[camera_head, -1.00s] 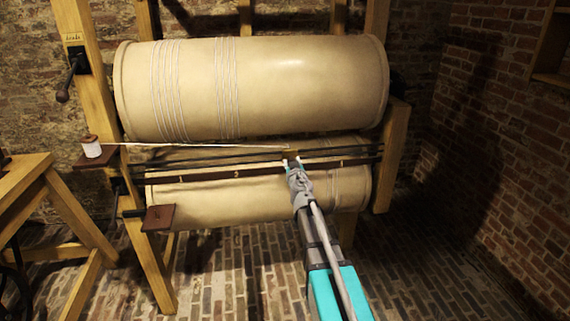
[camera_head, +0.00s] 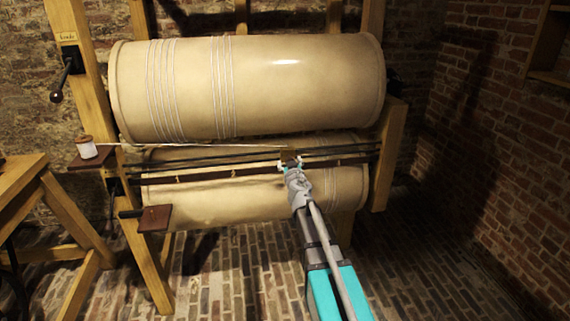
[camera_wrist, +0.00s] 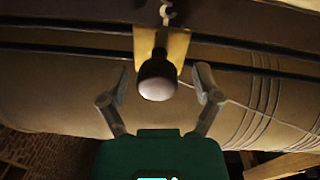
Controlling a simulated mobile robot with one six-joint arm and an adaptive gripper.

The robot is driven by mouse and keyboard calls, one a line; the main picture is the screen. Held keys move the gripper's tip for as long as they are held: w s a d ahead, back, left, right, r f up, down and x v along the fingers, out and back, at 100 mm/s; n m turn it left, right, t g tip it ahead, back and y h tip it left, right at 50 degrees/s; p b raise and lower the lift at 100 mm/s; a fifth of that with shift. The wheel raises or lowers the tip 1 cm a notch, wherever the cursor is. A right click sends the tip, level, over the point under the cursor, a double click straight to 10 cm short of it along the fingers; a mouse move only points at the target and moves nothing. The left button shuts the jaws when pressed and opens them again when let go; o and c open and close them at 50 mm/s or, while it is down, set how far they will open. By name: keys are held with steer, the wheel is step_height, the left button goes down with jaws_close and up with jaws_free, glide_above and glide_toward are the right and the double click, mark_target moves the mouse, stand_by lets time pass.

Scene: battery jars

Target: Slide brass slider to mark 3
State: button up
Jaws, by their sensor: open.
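The brass slider (camera_wrist: 175,46) is a plate on two dark rods (camera_wrist: 80,50), with a dark round-ended knob (camera_wrist: 157,78) standing out from it. In the head view the slider (camera_head: 289,153) sits right of the rods' middle, partly hidden by my gripper (camera_head: 291,165). In the wrist view my gripper (camera_wrist: 160,88) is open, one finger on each side of the knob, with gaps between. A brown marked board (camera_head: 225,173) runs below the rods. A pale mark (camera_wrist: 166,14) shows on it beyond the slider, but I cannot read it surely.
A pale cord (camera_head: 200,147) runs from the slider to a white spool (camera_head: 87,147) at left. A large cream drum (camera_head: 290,85) with cord windings is above the rods, and another drum (camera_head: 220,200) is below. A crank (camera_head: 62,80) is on the left post.

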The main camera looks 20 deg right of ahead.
steer(key=shift+s, duration=0.15)
steer(key=s+a, duration=0.1)
steer(key=s, duration=1)
steer(key=shift+s+a, duration=0.2)
steer(key=shift+s, duration=0.15)
stand_by(0.3)
